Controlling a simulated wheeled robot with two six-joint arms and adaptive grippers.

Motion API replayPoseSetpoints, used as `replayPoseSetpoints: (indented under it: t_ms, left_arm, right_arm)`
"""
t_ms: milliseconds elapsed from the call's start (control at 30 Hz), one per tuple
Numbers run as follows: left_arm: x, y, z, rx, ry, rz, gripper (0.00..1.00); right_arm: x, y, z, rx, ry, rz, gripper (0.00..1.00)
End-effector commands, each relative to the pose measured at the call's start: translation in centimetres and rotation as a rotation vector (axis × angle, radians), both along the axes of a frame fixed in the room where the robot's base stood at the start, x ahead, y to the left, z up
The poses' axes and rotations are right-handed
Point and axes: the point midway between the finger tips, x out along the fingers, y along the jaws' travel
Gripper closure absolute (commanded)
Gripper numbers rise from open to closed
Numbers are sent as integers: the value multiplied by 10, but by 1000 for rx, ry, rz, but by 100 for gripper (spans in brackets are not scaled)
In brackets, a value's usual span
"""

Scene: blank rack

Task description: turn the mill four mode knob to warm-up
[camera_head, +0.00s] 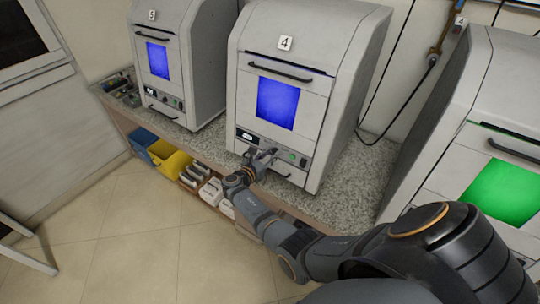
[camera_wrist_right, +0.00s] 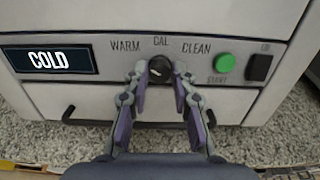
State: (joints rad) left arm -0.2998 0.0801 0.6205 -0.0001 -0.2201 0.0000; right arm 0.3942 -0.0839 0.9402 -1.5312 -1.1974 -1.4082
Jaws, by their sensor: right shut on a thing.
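Mill four (camera_head: 262,130) is the grey machine marked 4, with a blue window, in the middle of the head view. Its dark round mode knob (camera_wrist_right: 160,66) sits on the front panel under the labels WARM, CAL and CLEAN. A pale mark shows on the knob, but I cannot tell clearly which label it points to. My right gripper (camera_wrist_right: 160,72) has its fingertips on either side of the knob and is shut on it. In the head view, my right gripper (camera_head: 264,158) hides the knob. My left gripper is not in view.
The display (camera_wrist_right: 49,61) left of the knob reads COLD. A green START button (camera_wrist_right: 225,63) and a black switch (camera_wrist_right: 259,67) are close on the right. Mill 5 (camera_head: 172,65) stands left, and a green-windowed machine (camera_head: 505,190) stands right. A drawer handle (camera_wrist_right: 70,116) is below.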

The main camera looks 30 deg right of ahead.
Motion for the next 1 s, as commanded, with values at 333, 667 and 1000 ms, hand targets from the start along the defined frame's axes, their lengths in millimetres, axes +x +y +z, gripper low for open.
replayPoseSetpoints:
  t_ms: [333, 667, 1000]
  left_arm:
    - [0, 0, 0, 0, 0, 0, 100]
    - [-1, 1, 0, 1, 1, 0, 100]
    - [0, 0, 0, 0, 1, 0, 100]
  right_arm:
    - [0, 0, 0, -1, 0, 0, 52]
    - [0, 0, 26, 0, -5, -1, 52]
    - [0, 0, 92, 0, -3, -1, 52]
